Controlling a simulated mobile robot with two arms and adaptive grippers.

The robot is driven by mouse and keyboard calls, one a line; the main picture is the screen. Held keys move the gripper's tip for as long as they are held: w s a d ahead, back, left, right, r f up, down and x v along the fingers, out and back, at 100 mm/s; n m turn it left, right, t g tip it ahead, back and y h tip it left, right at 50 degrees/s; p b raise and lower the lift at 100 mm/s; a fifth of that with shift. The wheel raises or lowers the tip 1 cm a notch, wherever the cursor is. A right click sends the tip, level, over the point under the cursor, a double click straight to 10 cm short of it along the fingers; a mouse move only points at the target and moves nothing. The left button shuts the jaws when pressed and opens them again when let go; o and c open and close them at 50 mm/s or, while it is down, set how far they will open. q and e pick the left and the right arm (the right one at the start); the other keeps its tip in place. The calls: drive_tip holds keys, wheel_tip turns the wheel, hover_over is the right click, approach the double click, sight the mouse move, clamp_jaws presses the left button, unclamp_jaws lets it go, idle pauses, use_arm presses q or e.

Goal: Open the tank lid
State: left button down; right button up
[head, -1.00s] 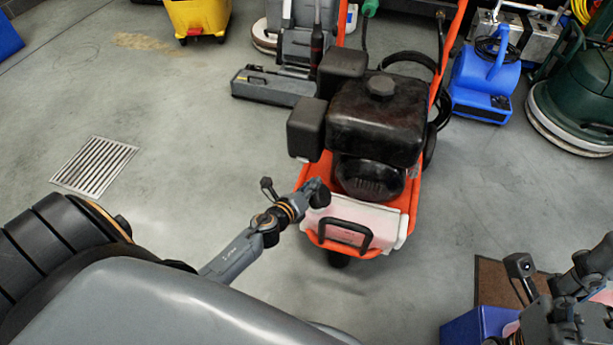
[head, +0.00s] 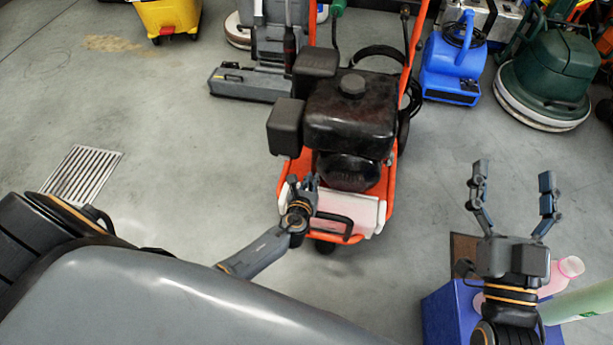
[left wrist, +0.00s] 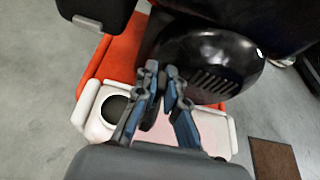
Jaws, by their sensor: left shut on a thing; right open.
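The white tank (head: 358,212) sits in the front of the orange machine, below its black engine. In the left wrist view the tank (left wrist: 222,132) shows a dark round opening (left wrist: 115,108) at its left end, uncovered. My left gripper (head: 303,182) is over the tank's left part. In the left wrist view it (left wrist: 160,85) is shut on a small dark thing, the tank lid (left wrist: 150,113), beside the opening. The fingers hide much of the lid. My right gripper (head: 514,172) is open and empty above the floor at the right.
A blue box (head: 447,312) with a pink bottle (head: 563,275) and a green bottle (head: 590,302) is by my right arm. A black engine (head: 350,115) stands close behind the tank. The floor between machine and right gripper is free.

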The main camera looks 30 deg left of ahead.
use_arm(q)
drive_tip(key=shift+d+m, duration=0.3)
drive_tip(key=shift+d, duration=0.15)
drive_tip(key=shift+w+d+f+p, duration=0.15)
drive_tip(key=shift+d+p, duration=0.2)
drive_tip(key=shift+d, duration=0.35)
use_arm(e)
drive_tip(key=shift+w+d+f+g+h, duration=0.1)
drive_tip(key=shift+w+f+g+h, duration=0.1)
drive_tip(key=shift+f+g, duration=0.65)
drive_tip(key=shift+w+d+f+g+h, duration=0.15)
drive_tip(key=shift+f+g, duration=0.3)
drive_tip(key=shift+f, duration=0.7)
drive_tip(key=shift+a, duration=0.1)
use_arm(q)
drive_tip(key=c, duration=1.7)
unclamp_jaws()
drive_tip(key=shift+d, duration=0.1)
drive_tip(key=shift+c, duration=0.2)
drive_tip(key=shift+o, duration=0.3)
drive_tip(key=shift+w, duration=0.1)
